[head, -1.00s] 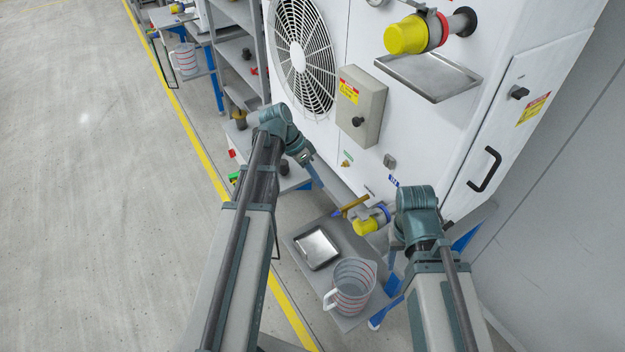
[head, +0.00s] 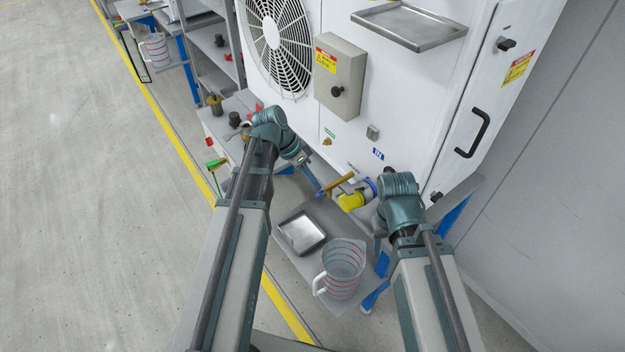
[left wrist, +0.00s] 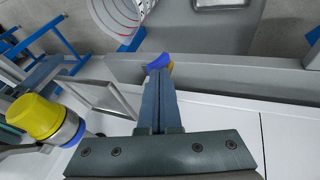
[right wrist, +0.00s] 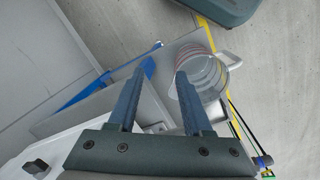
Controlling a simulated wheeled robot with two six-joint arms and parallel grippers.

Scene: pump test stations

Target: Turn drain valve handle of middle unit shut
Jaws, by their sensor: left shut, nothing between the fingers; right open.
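The drain valve sits low on the white unit (head: 420,110), with an orange handle (head: 336,184) and a yellow cap (head: 351,201) behind a blue ring. The handle slants down to the left. Its blue end shows at my fingertips in the left wrist view (left wrist: 159,61), with some orange beside it. My left gripper (head: 319,191) is shut and empty, its tips at the handle's end; whether they touch I cannot tell. The yellow cap also shows in the left wrist view (left wrist: 36,116). My right gripper (right wrist: 161,74) is open and empty, right of the valve; its fingers are mostly hidden in the head view.
A clear measuring jug (head: 343,268) and a metal tray (head: 302,232) stand on a grey shelf below the valve. A grey control box (head: 340,80) and an upper drip tray (head: 408,26) are on the unit. Another bench with small parts is behind my left arm. Open floor lies left.

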